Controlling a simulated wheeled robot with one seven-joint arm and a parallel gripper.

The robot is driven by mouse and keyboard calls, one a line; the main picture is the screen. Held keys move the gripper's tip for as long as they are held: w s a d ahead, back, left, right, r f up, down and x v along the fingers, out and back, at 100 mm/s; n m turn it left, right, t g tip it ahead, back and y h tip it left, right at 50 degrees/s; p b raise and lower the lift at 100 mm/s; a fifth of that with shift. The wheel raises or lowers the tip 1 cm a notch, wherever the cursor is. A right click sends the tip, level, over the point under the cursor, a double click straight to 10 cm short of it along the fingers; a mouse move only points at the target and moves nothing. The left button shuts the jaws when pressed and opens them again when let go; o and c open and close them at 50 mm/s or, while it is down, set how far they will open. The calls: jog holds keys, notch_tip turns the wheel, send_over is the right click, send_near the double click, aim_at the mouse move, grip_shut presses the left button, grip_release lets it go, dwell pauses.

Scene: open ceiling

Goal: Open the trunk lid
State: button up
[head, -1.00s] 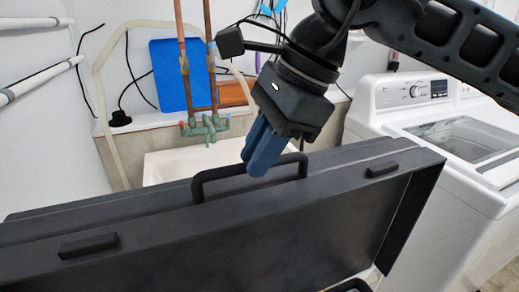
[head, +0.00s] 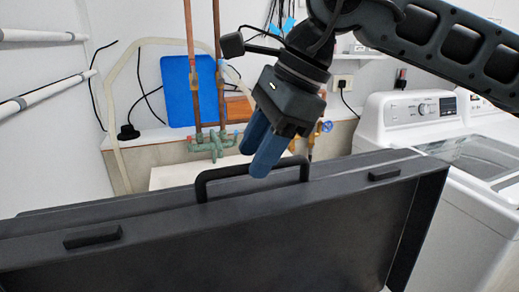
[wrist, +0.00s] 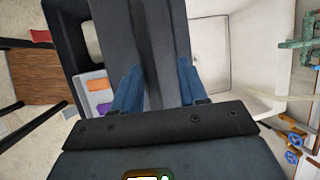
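The black trunk's lid (head: 300,232) stands raised across the lower part of the head view, with a handle (head: 205,185) on its upper edge and a dark latch-like tab near each end. Nothing is visibly held. I cannot tell whether a finger touches the lid or handle. The lower trunk is hidden in the head view.
A white washing machine (head: 400,125) stands close at the right. A white sink (head: 165,177) and copper pipes (head: 192,70) with green valves are behind the lid. A blue board (head: 177,92) leans on the wall. The wrist view shows purple (wrist: 97,85) and orange items beside the lid.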

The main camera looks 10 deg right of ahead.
jog(key=b+v, duration=0.1)
jog(key=v, duration=0.6)
jog(key=shift+d+r, duration=0.15)
jog(key=shift+r, duration=0.2)
jog(key=shift+s, duration=0.15)
